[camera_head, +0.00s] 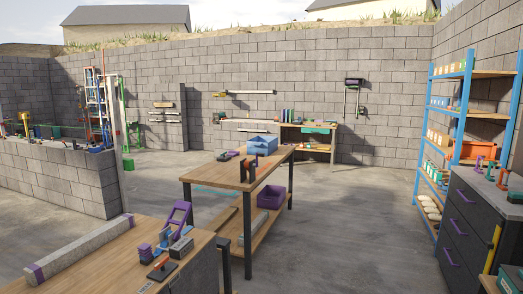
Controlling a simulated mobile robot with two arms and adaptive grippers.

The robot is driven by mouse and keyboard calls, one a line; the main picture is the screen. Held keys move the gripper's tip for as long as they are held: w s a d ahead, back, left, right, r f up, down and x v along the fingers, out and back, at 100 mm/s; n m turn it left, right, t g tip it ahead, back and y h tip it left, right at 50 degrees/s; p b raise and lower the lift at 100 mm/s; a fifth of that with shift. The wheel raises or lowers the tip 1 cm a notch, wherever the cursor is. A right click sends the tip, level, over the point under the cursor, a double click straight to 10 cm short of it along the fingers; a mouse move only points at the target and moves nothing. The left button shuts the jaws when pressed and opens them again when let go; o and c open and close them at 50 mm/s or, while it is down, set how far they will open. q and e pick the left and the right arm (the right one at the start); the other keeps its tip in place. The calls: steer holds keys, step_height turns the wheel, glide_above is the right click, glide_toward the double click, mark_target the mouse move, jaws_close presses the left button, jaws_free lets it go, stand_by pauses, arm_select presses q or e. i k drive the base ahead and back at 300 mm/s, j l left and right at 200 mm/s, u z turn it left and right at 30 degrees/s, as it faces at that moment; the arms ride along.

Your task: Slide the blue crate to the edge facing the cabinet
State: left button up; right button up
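The blue crate (263,146) sits upright near the far end of the wooden top of the middle table (217,172). A dark cabinet (463,212) with purple drawer handles stands at the right, apart from this table across open floor. Neither of my grippers shows in the head view, and nothing is seen touching the crate. The crate's inside is too small to make out.
Dark upright items (247,173) stand on the middle table's near part. A purple crate (271,197) is on its lower shelf. A cluttered workbench (105,262) is in the left foreground. Blue shelving (433,128) stands at right. The floor (365,205) before the cabinet is clear.

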mark_target(267, 145)
steer(key=i+l+z, duration=0.35)
steer(key=i, duration=0.5)
steer(key=i+z, duration=0.4)
steer(key=i, duration=3.65)
steer(key=i+u, duration=0.15)
steer(key=i, duration=0.65)
steer(key=i+l+u, duration=0.15)
steer(key=i, duration=0.7)
